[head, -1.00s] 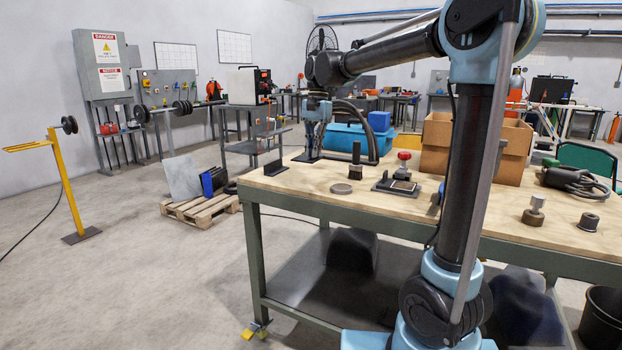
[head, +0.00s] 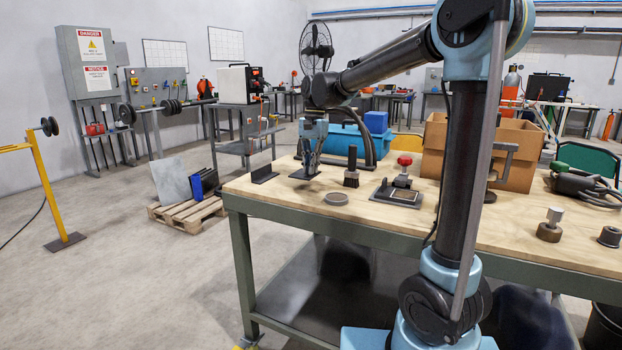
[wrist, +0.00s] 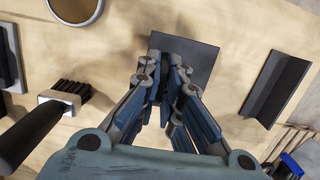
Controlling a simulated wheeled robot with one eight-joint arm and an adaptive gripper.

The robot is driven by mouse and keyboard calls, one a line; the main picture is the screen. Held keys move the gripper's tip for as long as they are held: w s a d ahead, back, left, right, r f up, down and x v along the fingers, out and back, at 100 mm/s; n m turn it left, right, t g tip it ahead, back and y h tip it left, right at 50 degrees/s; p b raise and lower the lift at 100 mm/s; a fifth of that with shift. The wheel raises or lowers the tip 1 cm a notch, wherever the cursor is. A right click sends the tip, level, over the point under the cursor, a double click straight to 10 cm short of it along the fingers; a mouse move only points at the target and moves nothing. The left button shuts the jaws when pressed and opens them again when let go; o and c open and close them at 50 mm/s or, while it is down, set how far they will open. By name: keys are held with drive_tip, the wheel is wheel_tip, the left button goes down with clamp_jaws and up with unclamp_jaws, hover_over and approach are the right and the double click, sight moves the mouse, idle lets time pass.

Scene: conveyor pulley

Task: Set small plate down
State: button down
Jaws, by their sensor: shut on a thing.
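The small plate (wrist: 203,52) is a dark grey square. In the wrist view it lies flat-on beneath my fingertips, its near part hidden behind them. My gripper (wrist: 165,75) is shut on it. In the head view my gripper (head: 307,160) points down over the left part of the wooden workbench top (head: 290,205), with the plate (head: 301,174) at its tips, at or very close to the wood. I cannot tell whether the plate touches the bench.
A dark angle bracket (head: 264,174) stands left of the plate, and a brush (head: 351,170) stands right. A round disc (head: 336,198) lies nearer the front edge. A fixture with a red knob (head: 400,186) is farther right. Bare wood lies between them.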

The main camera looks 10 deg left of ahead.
sight(311, 176)
drive_tip(key=shift+f, duration=1.9)
drive_tip(key=c, duration=1.8)
unclamp_jaws()
drive_tip(key=shift+o, duration=0.2)
drive_tip(key=r, duration=0.4)
drive_tip(key=w+r, duration=0.1)
drive_tip(key=r, duration=0.7)
drive_tip(key=shift+w+d, duration=0.3)
drive_tip(key=shift+d, duration=0.05)
